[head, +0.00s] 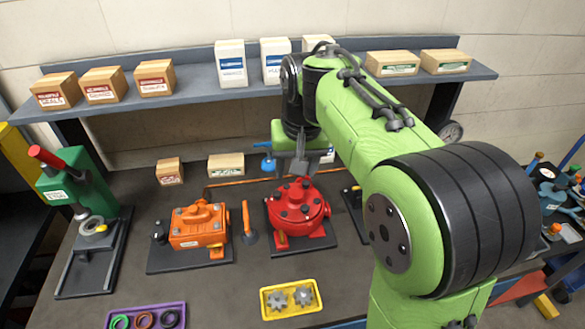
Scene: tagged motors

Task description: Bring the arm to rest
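My green arm reaches in from the right and bends down over the bench (240,275). My gripper (299,168) points down above the red motor (298,210), close to its top. Its grey fingers are small and partly overlap the motor's upper part. I cannot tell whether they touch it or whether they are open or shut. The red motor sits on a dark base plate. An orange motor (198,228) stands on its own plate to the left.
A shelf (190,100) with boxes runs behind my arm. A green press (75,185) stands at the left. A yellow tray (290,299) with gears and a purple tray (178,305) with rings lie in front. An orange-handled tool (247,218) stands between the motors.

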